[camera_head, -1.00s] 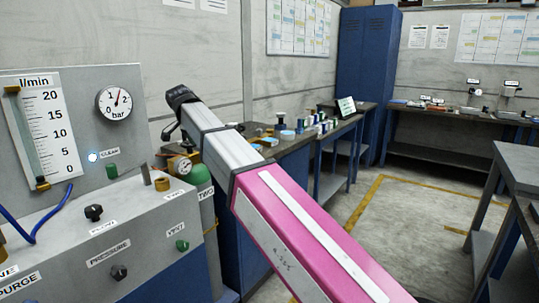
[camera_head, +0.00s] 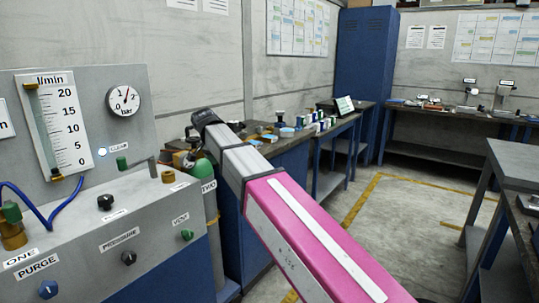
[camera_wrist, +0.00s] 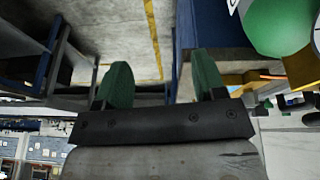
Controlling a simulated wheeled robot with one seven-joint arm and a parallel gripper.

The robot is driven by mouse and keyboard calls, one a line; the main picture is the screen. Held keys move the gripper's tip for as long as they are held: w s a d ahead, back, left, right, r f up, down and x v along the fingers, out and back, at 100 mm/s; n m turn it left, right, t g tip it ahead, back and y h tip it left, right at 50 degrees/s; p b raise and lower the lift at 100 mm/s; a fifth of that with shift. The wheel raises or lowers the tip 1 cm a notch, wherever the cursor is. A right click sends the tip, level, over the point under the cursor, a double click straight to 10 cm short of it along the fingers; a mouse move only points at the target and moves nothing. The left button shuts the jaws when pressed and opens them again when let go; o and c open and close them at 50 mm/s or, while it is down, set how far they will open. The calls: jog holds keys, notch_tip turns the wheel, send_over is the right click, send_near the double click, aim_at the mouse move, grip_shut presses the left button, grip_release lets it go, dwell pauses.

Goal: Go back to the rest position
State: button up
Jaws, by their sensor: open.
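My gripper (camera_wrist: 163,82) shows in the wrist view with two green fingers spread apart and nothing between them. In the head view my pink and grey arm reaches from the lower right toward the panel's right edge. Its dark far end is near the green gas cylinder (camera_head: 209,172), and the fingers cannot be made out there.
The panel carries a flow scale (camera_head: 57,120), a round pressure gauge (camera_head: 123,100) and several knobs. A workbench (camera_head: 285,150) with small items runs behind my arm. A grey table (camera_head: 515,165) stands at right. The floor (camera_head: 400,205) between is clear.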

jog(key=d+f+n+g, duration=0.1)
jog(key=d+f+n, duration=0.1)
jog(key=d+f, duration=0.95)
jog(key=s+d+f+n+y, duration=0.1)
jog(key=s+d+f, duration=0.3)
jog(key=d+f, duration=0.4)
jog(key=s+d+f+n+g, duration=0.1)
jog(key=s+d+f, duration=0.4)
jog(key=d+f, duration=0.4)
jog(key=s+d+f+n+g+y, duration=0.1)
jog(key=s+d+f+n, duration=0.1)
jog(key=s+d+f, duration=0.3)
jog(key=d+f, duration=0.3)
jog(key=d, duration=0.1)
jog(key=shift+s+f+y, duration=0.25)
jog(key=shift+f+y, duration=0.05)
jog(key=shift+f, duration=0.1)
